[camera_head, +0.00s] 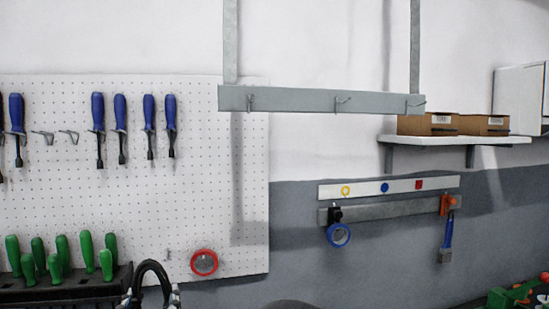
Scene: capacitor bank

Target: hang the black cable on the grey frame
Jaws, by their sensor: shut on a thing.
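The grey frame (295,100) hangs high in the middle of the view. It has two uprights and a crossbar with three small hooks, none with anything on it. The black cable (150,264) shows as a looped bend at the bottom edge, left of centre. My gripper (151,298) is at the same place, mostly cut off by the picture edge, and is shut on the cable. The cable's lower part is out of view. In the picture, gripper and cable are well below and left of the crossbar.
A white pegboard (200,215) with blue screwdrivers (98,125) and a red tape roll (204,262) is behind. Green-handled tools (62,250) stand in a black rack at left. A shelf (460,140) with cardboard boxes and a tool rail (390,210) are at right.

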